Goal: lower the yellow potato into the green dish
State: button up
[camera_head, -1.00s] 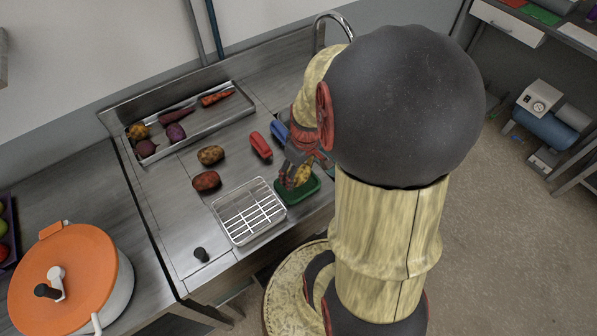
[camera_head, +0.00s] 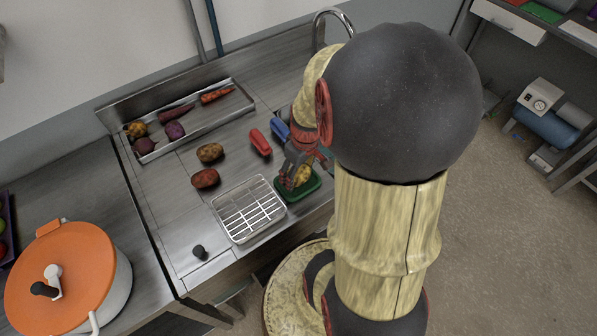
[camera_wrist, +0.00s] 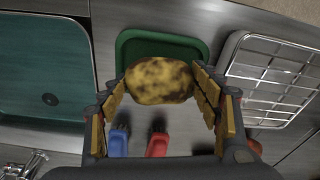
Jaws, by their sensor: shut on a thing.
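The yellow potato (camera_wrist: 160,81), mottled with dark brown spots, is between the fingers of my gripper (camera_wrist: 162,90) in the wrist view. My gripper is shut on it. In the head view the potato (camera_head: 303,174) shows at the fingertips, over the green dish (camera_head: 297,190). In the wrist view the green dish (camera_wrist: 190,44) lies behind the potato, which covers part of its near side. I cannot tell whether the potato touches the dish's floor.
A wire rack (camera_head: 249,209) stands close left of the dish. Red (camera_head: 260,142) and blue (camera_head: 280,129) brushes lie behind it. Two other potatoes, brown (camera_head: 210,153) and reddish (camera_head: 205,178), lie left. A metal tray (camera_head: 196,134) holds vegetables. A sink basin (camera_wrist: 45,70) is nearby.

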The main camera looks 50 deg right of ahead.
aim_at(302, 174)
jog(key=shift+f+b, duration=0.8)
jog(key=shift+f, duration=0.3)
dwell(0.5)
jog(key=o, duration=1.3)
jog(key=r, duration=0.4)
jog(key=s+r, duration=0.1)
jog(key=r, duration=0.7)
jog(key=shift+s, duration=0.2)
